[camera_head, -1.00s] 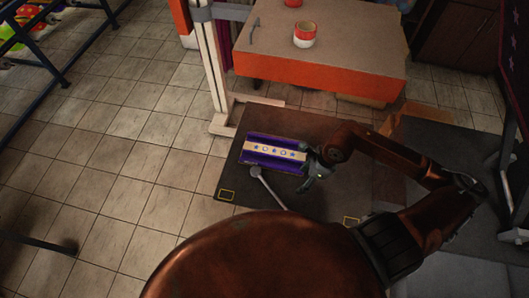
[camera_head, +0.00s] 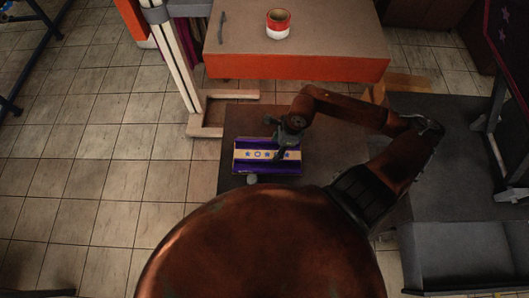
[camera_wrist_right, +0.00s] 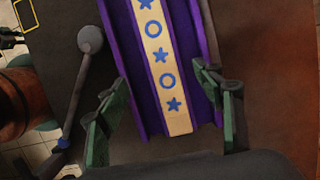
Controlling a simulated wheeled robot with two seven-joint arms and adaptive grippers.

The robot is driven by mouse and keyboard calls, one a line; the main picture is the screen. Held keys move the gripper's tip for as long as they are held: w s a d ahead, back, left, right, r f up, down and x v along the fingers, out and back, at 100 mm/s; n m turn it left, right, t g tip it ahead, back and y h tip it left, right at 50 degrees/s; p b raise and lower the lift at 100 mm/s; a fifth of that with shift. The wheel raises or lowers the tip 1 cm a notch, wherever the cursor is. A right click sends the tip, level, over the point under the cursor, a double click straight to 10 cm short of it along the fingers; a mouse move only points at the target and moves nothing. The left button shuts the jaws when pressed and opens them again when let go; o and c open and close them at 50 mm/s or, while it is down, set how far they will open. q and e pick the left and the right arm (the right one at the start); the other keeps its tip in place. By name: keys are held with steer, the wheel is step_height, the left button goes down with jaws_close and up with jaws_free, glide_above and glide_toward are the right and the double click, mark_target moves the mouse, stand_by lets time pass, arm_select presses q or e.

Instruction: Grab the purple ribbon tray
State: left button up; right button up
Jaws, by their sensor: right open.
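The purple ribbon tray (camera_head: 257,169) lies on the dark brown mat below the orange-edged table in the head view. It has purple sides and a cream ribbon strip with blue stars and circles. It also fills the middle of the right wrist view (camera_wrist_right: 150,85). My right gripper (camera_head: 282,156) is over the tray's right part. In the wrist view its green fingers (camera_wrist_right: 165,110) are spread, one on each side of the tray's near end. I cannot tell whether they touch it. My left gripper does not show.
A wooden stand (camera_head: 205,131) is at the mat's far left. A grey lever with a round knob (camera_wrist_right: 90,39) lies beside the tray. Tiled floor at left is mostly clear.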

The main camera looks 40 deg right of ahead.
mark_target(267, 154)
steer(key=shift+w+a+f, duration=0.45)
steer(key=shift+w+f, duration=0.05)
steer(key=shift+f, duration=0.3)
steer(key=x, duration=0.3)
steer(key=shift+w+a+f, duration=0.1)
steer(key=shift+w+f, duration=0.15)
steer(key=shift+w, duration=0.05)
steer(key=shift+f, duration=0.35)
steer(key=shift+c, duration=0.3)
steer(key=c, duration=0.8)
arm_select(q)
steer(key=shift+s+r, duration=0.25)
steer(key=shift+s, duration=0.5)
arm_select(e)
steer(key=c, duration=0.7)
